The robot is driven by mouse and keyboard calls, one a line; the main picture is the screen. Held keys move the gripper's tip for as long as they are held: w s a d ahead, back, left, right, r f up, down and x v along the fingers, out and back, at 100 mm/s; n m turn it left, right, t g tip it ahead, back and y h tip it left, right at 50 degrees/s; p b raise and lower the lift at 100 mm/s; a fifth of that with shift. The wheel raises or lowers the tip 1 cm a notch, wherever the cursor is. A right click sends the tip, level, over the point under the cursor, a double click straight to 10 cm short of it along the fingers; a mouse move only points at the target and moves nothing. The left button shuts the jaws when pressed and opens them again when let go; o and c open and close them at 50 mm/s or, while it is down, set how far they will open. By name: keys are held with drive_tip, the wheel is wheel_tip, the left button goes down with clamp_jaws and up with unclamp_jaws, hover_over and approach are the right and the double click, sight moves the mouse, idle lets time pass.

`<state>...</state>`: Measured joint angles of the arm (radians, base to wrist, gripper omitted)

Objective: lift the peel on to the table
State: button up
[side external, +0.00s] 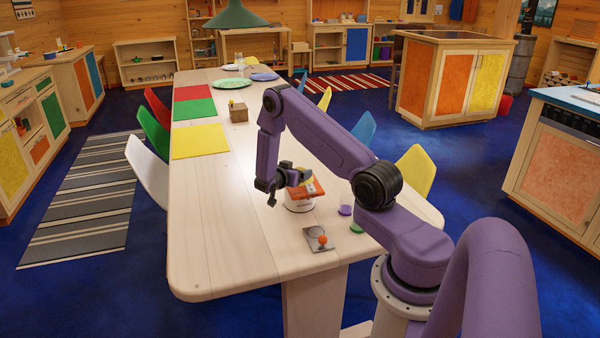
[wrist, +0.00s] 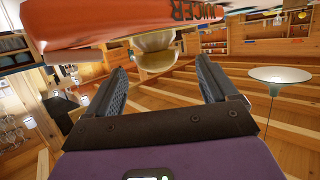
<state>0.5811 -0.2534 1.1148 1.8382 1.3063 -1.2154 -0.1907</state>
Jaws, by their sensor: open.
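I cannot tell for certain which thing is the peel. On the pale wooden table (side external: 215,250), an orange-red piece (side external: 308,190) sits on a round white base (side external: 299,206) close by my gripper. In the wrist view, a large orange thing with dark lettering (wrist: 130,18) fills the top, with a pale yellowish rounded part (wrist: 156,52) below it. My gripper (side external: 267,193) is beside the orange piece, above the table. In the wrist view its two fingers (wrist: 160,90) are spread apart, with nothing clearly held between them.
A small grey plate with an orange ball (side external: 320,238) lies nearer the front edge. A purple disc (side external: 345,210) and a green disc (side external: 356,227) lie to the right. Coloured mats (side external: 199,142) and a wooden block (side external: 238,113) are farther back. The table's left front is clear.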

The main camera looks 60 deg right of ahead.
drive_tip(key=shift+f+x, duration=0.15)
drive_tip(key=shift+x, duration=1.25)
drive_tip(key=shift+f+x, duration=0.2)
drive_tip(key=shift+x, duration=1.15)
drive_tip(key=shift+s+a, duration=0.1)
drive_tip(key=c, duration=1)
